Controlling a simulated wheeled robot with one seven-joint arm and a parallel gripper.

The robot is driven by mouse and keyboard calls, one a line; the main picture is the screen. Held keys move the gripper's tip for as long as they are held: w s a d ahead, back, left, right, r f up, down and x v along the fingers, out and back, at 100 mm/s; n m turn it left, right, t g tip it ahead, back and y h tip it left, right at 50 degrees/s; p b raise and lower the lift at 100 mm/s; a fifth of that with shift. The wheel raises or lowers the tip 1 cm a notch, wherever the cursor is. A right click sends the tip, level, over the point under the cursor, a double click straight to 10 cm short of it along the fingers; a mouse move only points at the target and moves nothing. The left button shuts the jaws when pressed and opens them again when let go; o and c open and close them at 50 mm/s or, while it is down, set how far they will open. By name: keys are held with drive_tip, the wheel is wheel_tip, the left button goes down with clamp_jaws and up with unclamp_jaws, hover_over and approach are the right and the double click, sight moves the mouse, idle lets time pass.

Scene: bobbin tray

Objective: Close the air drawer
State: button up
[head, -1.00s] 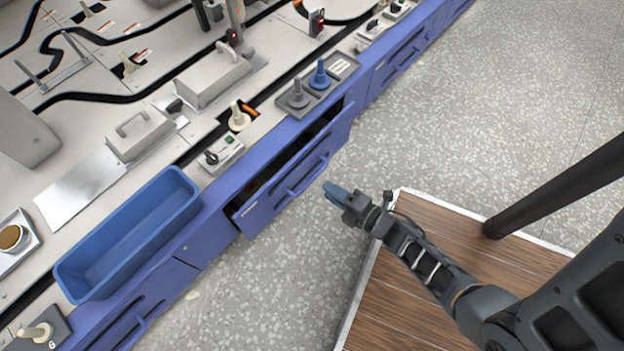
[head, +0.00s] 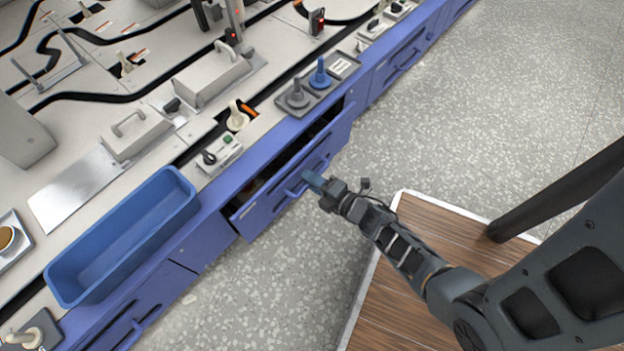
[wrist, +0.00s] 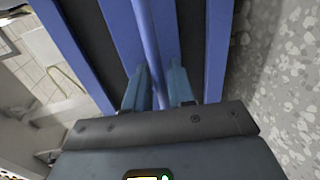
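The blue drawer (head: 262,212) stands partly pulled out from the blue cabinet front, with a dark gap behind its front panel. I cannot read a label that names it as the air drawer. Its bar handle (head: 294,190) runs along the front. My gripper (head: 312,181) is at the right part of this handle. In the wrist view, the handle (wrist: 146,40) runs between the two blue fingers of my gripper (wrist: 157,84). The fingers are apart, with room beside the bar. Whether either finger touches it, I cannot tell.
A blue bin (head: 125,240) sits on the worktop at the left. A grey and a blue peg stand on a small tray (head: 311,93) above the drawer.

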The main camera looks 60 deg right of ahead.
sight(299, 171)
clamp_jaws()
drive_tip(key=shift+r+x, duration=0.2)
drive_tip(key=shift+x, duration=0.9)
drive_tip(key=shift+r+x, duration=0.2)
drive_tip(key=shift+x, duration=0.9)
drive_tip(key=shift+w, duration=0.1)
drive_tip(key=shift+o, duration=0.8)
unclamp_jaws()
drive_tip(key=shift+r, duration=0.1)
drive_tip(key=p+v, duration=0.2)
drive_tip(key=v, duration=0.6)
